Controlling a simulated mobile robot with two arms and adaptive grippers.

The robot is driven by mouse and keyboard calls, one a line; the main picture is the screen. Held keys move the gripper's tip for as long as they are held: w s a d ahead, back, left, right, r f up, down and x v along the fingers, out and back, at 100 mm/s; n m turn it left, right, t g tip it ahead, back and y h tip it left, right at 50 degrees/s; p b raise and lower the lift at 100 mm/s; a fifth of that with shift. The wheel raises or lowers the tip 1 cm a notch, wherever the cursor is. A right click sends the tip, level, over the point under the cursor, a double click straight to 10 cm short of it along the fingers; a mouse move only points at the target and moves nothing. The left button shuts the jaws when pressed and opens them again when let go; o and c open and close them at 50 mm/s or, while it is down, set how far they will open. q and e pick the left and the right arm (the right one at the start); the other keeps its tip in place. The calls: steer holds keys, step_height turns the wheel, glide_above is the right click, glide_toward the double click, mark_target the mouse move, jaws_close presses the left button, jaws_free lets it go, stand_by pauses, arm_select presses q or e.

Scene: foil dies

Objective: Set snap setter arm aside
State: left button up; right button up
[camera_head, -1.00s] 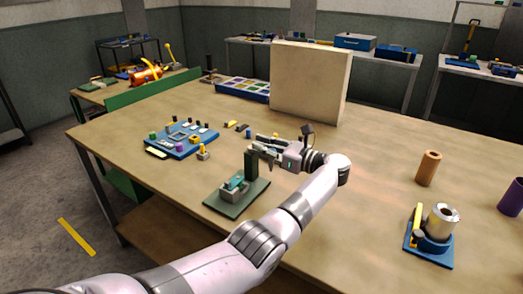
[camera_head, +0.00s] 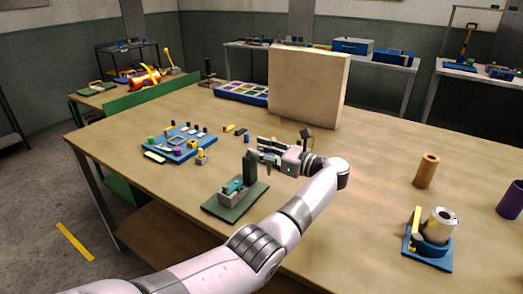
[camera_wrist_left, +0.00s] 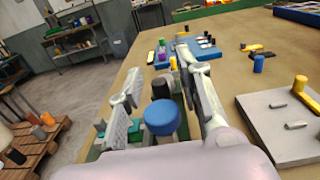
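The snap setter has a green base (camera_head: 252,204) with a grey and teal block (camera_head: 234,190) on it and a dark green upright post (camera_head: 250,163) at its back. My left gripper (camera_head: 262,148) is right at the top of this post. In the left wrist view its two fingers (camera_wrist_left: 160,65) are spread apart, with a round blue cap (camera_wrist_left: 162,117) and a black knob (camera_wrist_left: 161,86) showing between them. I see no finger clearly pressed on either. How the setter arm meets the post is hidden behind the gripper. My right gripper is out of view.
A blue tray of small parts (camera_head: 166,152) lies to the left. A small blue cylinder (camera_head: 247,138) and a beige upright panel (camera_head: 308,88) stand behind. A blue stand with a roll (camera_head: 430,257) and a brown cylinder (camera_head: 427,171) are at right. The middle right of the table (camera_head: 375,190) is clear.

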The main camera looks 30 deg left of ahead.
arm_select(q)
steer(key=d, duration=0.7)
steer(key=shift+d, duration=0.25)
